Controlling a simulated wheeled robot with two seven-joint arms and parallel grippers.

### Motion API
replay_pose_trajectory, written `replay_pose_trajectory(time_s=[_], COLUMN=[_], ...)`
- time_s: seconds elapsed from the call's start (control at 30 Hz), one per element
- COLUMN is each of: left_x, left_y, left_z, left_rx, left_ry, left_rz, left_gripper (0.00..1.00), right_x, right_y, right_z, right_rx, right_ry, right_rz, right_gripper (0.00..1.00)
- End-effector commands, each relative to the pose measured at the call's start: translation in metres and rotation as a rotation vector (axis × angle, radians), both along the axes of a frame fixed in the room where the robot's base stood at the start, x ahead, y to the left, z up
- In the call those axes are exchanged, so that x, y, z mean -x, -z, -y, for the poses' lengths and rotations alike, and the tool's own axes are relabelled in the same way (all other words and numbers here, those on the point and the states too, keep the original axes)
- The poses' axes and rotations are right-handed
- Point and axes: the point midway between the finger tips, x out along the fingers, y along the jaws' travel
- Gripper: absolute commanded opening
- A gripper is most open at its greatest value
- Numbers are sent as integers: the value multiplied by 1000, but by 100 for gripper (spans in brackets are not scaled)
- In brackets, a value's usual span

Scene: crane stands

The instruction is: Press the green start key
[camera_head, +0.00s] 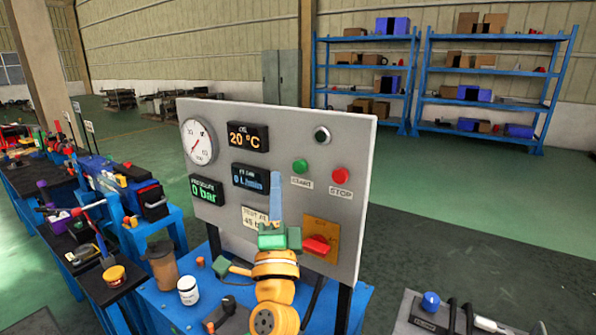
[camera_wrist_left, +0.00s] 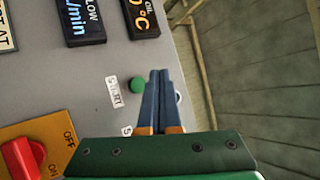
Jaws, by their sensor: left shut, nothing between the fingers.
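The green start key (camera_head: 300,166) is a round button on the upright grey panel (camera_head: 345,200), above its START label (camera_head: 302,182). In the left wrist view the green start key (camera_wrist_left: 137,85) shows just left of my fingertips, with the START label (camera_wrist_left: 113,92) beside it. My left gripper (camera_head: 275,178) is shut and empty, its blue fingers pointing up in front of the panel, left of and below the key in the head view. The key is not covered; I cannot tell the exact gap to it. My right gripper is in neither view.
A red STOP button (camera_head: 340,174) sits right of the start key. A red rotary switch (camera_head: 316,245) on a yellow plate is lower down. A white jar (camera_head: 188,290) and a brown cup (camera_head: 163,264) stand on the blue bench, left of my arm. Blue shelves (camera_head: 490,75) are far behind.

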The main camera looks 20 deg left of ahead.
Motion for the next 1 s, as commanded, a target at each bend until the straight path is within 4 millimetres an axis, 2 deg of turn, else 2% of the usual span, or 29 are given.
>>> replay_pose_trajectory(time_s=[0.2, 0.4, 1.0], left_x=[-30, -43, -45], left_y=[4, 2, 0], left_z=[4, 6, 6], left_rx=[0, 1, 1], left_ry=[-1, 1, 1], left_rz=[1, 0, 0], left_gripper=[0, 0, 0], right_x=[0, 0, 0], right_y=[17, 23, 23], right_z=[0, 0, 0], right_rx=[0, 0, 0], right_ry=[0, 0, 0], right_rz=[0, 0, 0], right_gripper=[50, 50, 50])
